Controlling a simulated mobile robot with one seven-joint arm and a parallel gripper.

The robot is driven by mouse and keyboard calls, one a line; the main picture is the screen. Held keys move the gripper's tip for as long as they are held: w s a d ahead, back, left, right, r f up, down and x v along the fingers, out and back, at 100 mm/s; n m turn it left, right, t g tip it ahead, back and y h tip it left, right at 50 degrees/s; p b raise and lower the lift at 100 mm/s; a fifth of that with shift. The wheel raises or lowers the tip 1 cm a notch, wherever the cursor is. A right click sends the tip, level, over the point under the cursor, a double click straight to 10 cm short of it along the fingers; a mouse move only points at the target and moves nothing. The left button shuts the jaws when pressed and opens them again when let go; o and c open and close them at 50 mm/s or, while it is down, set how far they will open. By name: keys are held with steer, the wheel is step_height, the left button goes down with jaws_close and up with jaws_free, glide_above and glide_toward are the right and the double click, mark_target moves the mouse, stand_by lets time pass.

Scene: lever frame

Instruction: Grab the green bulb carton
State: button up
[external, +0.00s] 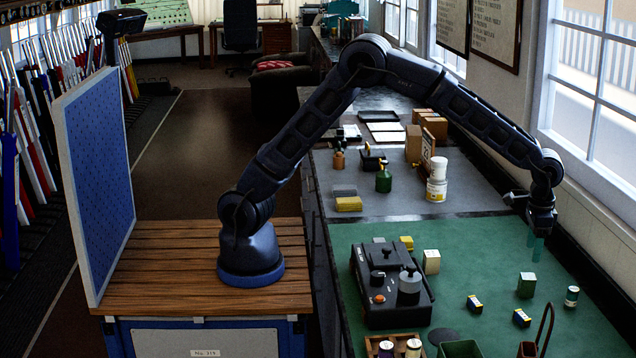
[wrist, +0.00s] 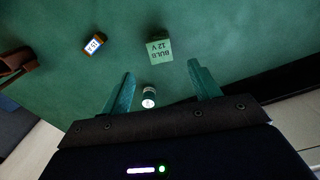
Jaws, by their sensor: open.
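The green bulb carton (external: 526,285) stands on the green mat, right of centre in the external view. In the wrist view the carton (wrist: 159,46) shows its "BULB 12 V" lettering upside down, just beyond and between the fingertips. My gripper (external: 535,246) points down above the mat, behind the carton in the picture and apart from it. In the wrist view my gripper (wrist: 163,78) has its two teal fingers wide apart, with nothing held.
A small green-and-white can (external: 572,296) stands right of the carton; it shows between the fingers in the wrist view (wrist: 149,98). A black control box (external: 390,285) and a cream carton (external: 431,262) stand farther left.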

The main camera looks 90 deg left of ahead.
mark_target(529, 276)
steer(key=shift+w+d+f, duration=0.2)
steer(key=shift+d+f, duration=0.1)
steer(key=shift+f, duration=0.3)
step_height(529, 276, down, 5)
steer(key=shift+r, duration=0.1)
steer(key=shift+s+a+f, duration=0.1)
steer(key=shift+a+f, duration=0.05)
steer(key=shift+f, duration=1.25)
steer(key=shift+s+a+f, duration=0.1)
steer(key=shift+f, duration=1.3)
steer(key=c, duration=1.1)
steer(key=shift+o, duration=0.2)
steer(key=shift+r, duration=0.1)
